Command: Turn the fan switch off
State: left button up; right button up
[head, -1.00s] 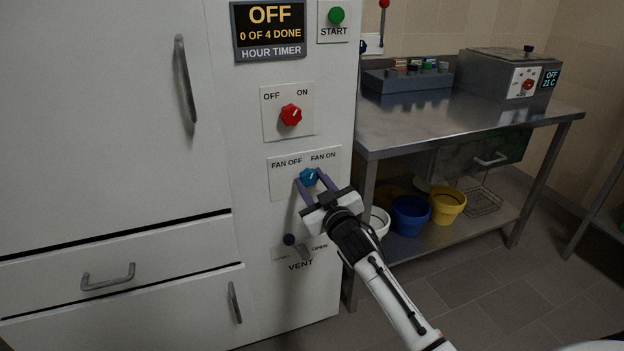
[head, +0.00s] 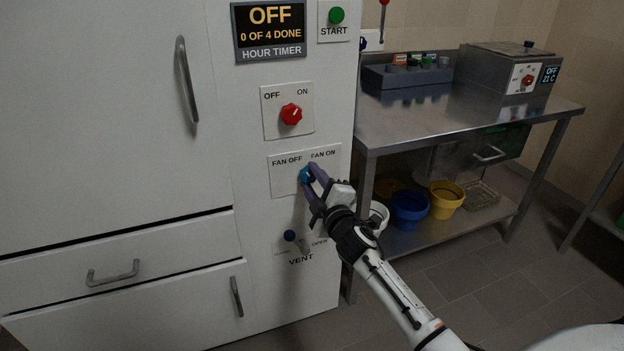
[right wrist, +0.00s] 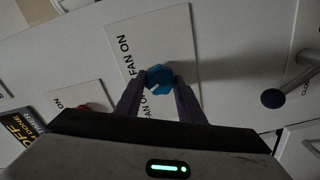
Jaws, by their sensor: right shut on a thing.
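The fan switch is a blue knob (head: 304,174) on a white plate (head: 282,190) lettered FAN OFF on the left and FAN ON on the right. My right gripper (head: 309,172) is shut on the knob, its purple fingers coming from the lower right and covering part of it. In the right wrist view the blue knob (right wrist: 160,79) sits between the two fingertips (right wrist: 160,80). I cannot clearly tell which label the knob's mark points to. My left gripper is not in view.
Above the fan plate are a red OFF/ON knob (head: 291,114), a timer display (head: 270,30) and a green START button (head: 337,15). Below is the VENT lever (head: 290,236). A steel table (head: 440,123) stands to the right, with blue (head: 410,210) and yellow (head: 446,199) buckets below.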

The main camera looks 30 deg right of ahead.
jog(key=shift+n, duration=0.7)
jog(key=o, duration=1)
jog(key=shift+o, duration=0.2)
jog(key=shift+s, duration=0.1)
jog(key=p+v, duration=0.1)
jog(key=v, duration=0.9)
